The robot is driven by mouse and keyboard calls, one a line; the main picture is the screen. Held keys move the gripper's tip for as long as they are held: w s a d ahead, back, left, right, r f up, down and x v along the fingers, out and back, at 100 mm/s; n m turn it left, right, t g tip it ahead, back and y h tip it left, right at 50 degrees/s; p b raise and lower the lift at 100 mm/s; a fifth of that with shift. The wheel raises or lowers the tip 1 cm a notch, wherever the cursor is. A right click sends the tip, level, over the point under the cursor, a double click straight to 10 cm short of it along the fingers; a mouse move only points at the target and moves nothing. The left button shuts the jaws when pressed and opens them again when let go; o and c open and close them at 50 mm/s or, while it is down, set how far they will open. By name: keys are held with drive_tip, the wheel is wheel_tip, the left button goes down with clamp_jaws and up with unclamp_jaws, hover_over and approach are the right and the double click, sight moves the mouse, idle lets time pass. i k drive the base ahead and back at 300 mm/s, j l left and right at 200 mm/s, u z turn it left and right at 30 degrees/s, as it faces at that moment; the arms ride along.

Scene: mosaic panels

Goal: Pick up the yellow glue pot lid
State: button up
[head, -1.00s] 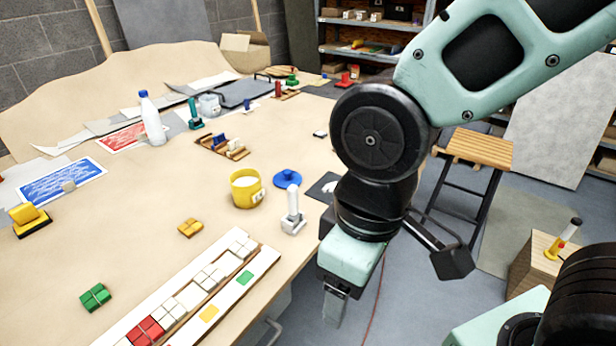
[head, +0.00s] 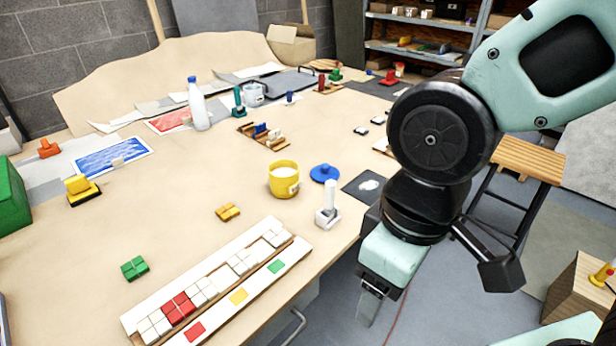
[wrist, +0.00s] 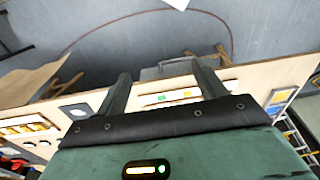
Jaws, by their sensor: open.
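The yellow glue pot (head: 284,181) stands upright and uncovered on the table, with pale contents showing. A round blue lid with a knob (head: 324,174) lies on the table just right of the pot, apart from it. I see no yellow lid. My gripper (head: 370,305) hangs pointing down beyond the table's front right edge, well away from the pot and lid. In the wrist view my gripper (wrist: 163,78) has its two fingers wide apart with nothing between them. The pot and lid cannot be made out in the wrist view.
A white-handled tool (head: 328,205) stands right of the pot, near the table edge. A dark square plate (head: 368,187) lies beside the lid. A tile tray (head: 215,285) lies in front. A wooden stool (head: 527,160) stands beyond the table.

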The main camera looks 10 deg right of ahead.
sight(322, 173)
drive_tip(key=i+l+u, duration=0.15)
drive_tip(key=i+l, duration=0.8)
drive_tip(key=l+u, duration=0.2)
drive_tip(key=u, duration=1.3)
